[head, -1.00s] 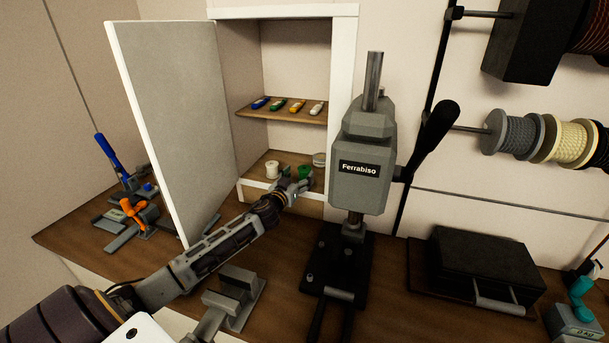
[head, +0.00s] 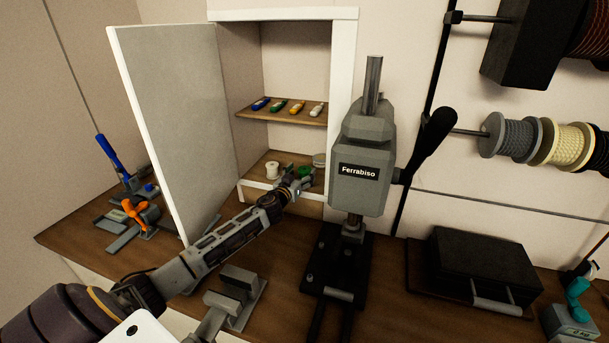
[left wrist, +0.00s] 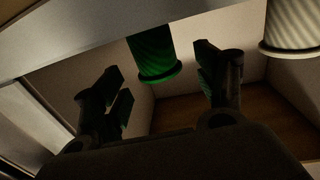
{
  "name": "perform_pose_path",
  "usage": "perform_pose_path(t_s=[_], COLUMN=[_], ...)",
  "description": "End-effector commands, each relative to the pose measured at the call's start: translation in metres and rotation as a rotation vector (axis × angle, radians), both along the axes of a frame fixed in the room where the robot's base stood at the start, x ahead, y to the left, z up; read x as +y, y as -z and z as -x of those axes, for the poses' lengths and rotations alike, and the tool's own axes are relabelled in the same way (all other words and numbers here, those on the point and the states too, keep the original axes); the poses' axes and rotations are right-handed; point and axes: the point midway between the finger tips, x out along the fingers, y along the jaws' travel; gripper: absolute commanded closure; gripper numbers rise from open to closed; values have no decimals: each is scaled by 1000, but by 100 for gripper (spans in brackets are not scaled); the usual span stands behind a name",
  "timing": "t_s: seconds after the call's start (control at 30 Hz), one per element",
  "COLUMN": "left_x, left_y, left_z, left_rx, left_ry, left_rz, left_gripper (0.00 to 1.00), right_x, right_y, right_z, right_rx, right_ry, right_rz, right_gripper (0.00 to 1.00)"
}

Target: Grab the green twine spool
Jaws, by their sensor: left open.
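The green twine spool (head: 305,171) stands on the lower shelf of the open cabinet, partly hidden by my left gripper (head: 297,176) in the head view. In the left wrist view the green spool (left wrist: 155,52) shows between and beyond the two spread fingers of my left gripper (left wrist: 162,88). The fingers are open with a gap on either side of the spool; I see no clear contact. My right gripper is not in view.
A white spool (head: 271,169) stands left of the green one and a pale spool (head: 320,160) right of it. The cabinet door (head: 175,120) stands open at left. The Ferrabiso press (head: 360,175) stands close at right. An upper shelf (head: 285,116) holds several small coloured items.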

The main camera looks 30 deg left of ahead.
Motion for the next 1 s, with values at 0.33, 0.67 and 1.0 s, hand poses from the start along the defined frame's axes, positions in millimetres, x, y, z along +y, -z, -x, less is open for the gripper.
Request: perform_pose_path(t_s=[0.33, 0.67, 1.0], left_x=[2, 2, 2], left_y=[0, 0, 0], left_z=[-18, -19, -19], left_rx=[0, 0, 0], left_ry=[-1, 0, 0], left_rz=[1, 1, 0], left_gripper=[28, 28, 46], right_x=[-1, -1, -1], right_y=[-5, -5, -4], right_z=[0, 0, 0], right_rx=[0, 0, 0], right_ry=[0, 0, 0], right_rz=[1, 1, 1], right_gripper=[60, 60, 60])
